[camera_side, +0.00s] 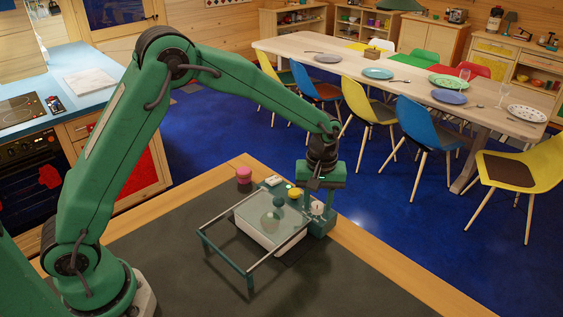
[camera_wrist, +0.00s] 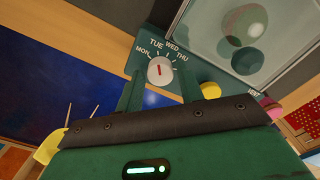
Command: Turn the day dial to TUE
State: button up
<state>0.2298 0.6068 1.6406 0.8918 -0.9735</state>
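The day dial is a white round knob (camera_wrist: 160,71) with a red mark, on a dark green panel (camera_wrist: 143,62) lettered MON, TUE, WED and THU. In the wrist view the red mark points up, roughly at TUE; the side view shows the dial (camera_side: 317,209) too small to read. My gripper (camera_side: 321,195) points down just above the dial. In the wrist view its two green fingers stand apart, one on each side of the knob, with a gap to it. It looks open and empty.
A yellow button (camera_side: 295,193) and a pink cylinder (camera_side: 244,175) are nearby. The dark worktop (camera_side: 350,285) is clear in front.

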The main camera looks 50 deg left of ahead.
aim_at(316, 205)
notch_tip(316, 205, up, 7)
jog(key=shift+r, duration=0.45)
dwell(0.4)
jog(key=shift+s+a+r, duration=0.1)
jog(key=shift+s+r, duration=0.05)
jog(key=shift+r, duration=0.1)
jog(key=s+a+r+m+t, duration=0.2)
jog(key=s+a+r, duration=0.2)
jog(key=s+r, duration=0.25)
jog(key=s+a+r+m+t, duration=0.1)
jog(key=s+a+r+m, duration=0.1)
jog(key=s, duration=0.7)
jog(key=s+a+r+m+t, duration=0.2)
jog(key=s+a+m, duration=0.2)
jog(key=s, duration=0.6)
jog(key=shift+s+a+m+t, duration=0.3)
jog(key=shift+a, duration=0.3)
